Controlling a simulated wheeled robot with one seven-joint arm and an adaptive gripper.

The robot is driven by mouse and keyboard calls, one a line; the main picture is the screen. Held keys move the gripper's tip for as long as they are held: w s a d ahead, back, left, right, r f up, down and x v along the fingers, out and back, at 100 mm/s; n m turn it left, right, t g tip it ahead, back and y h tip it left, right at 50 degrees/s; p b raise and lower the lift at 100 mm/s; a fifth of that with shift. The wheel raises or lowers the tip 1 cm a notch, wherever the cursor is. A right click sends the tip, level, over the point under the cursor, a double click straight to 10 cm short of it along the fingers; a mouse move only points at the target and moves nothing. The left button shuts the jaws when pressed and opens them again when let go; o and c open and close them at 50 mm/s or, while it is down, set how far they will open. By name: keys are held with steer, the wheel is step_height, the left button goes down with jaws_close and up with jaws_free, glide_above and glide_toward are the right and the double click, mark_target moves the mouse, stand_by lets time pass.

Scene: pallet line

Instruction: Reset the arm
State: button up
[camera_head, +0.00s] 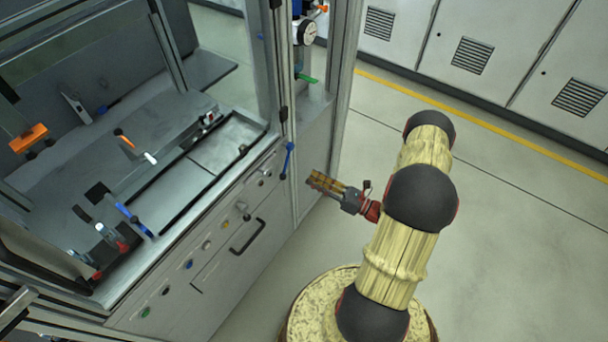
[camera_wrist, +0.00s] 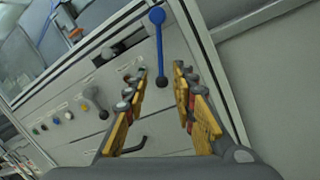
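My gripper (camera_head: 326,184) is in front of the grey cabinet of the machine, to the right of its button panel. In the head view it is small and points left toward the cabinet's corner post. In the wrist view my gripper (camera_wrist: 159,92) shows two yellow fingers spread apart, with nothing between them. Past the fingertips, the blue-handled lever (camera_wrist: 159,50) on the cabinet front shows. The blue lever is also in the head view (camera_head: 288,160), up and left of the gripper. I see no contact between the gripper and the cabinet.
The machine's work surface (camera_head: 205,70) lies behind its frame at left. A drawer handle (camera_head: 247,236) and several coloured buttons are on the cabinet front. A pressure gauge (camera_head: 307,33) is on the post. Grey lockers (camera_head: 480,50) stand at the back right. The floor (camera_head: 520,240) at right is clear.

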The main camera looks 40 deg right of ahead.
steer(key=shift+v, duration=0.8)
